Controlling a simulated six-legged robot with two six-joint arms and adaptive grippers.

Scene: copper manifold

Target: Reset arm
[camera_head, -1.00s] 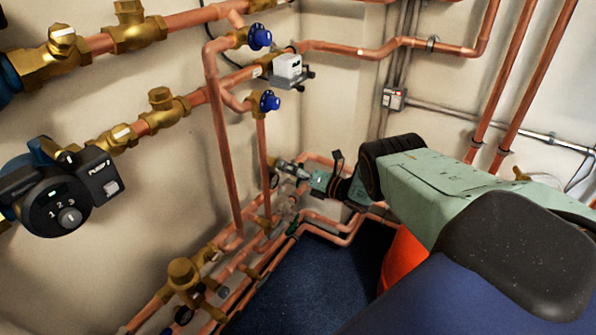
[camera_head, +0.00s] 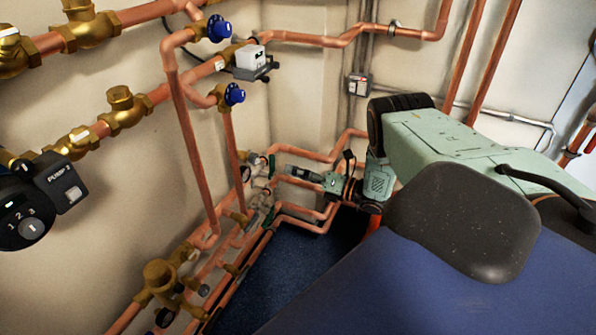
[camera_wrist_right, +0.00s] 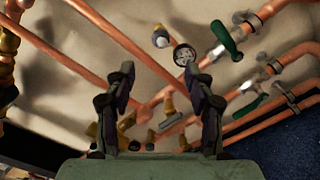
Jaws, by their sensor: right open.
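My right arm, pale green and black, comes in from the right in the head view. Its right gripper (camera_head: 290,172) points left, close to the lower copper pipes (camera_head: 300,190) in the corner. In the right wrist view the same gripper (camera_wrist_right: 164,85) has its two dark fingers wide apart, with nothing held between them. Copper pipes (camera_wrist_right: 140,50), a round gauge-like disc (camera_wrist_right: 183,55) and a green valve handle (camera_wrist_right: 226,38) show beyond the fingers. Whether the fingers touch any pipe is hard to tell. My left gripper is out of view.
A pump with a black dial (camera_head: 28,215) and brass valves (camera_head: 125,108) line the left wall. Blue knobs (camera_head: 234,94) and a white-topped actuator (camera_head: 250,60) stick out above the gripper. Dark blue floor (camera_head: 285,265) lies open below.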

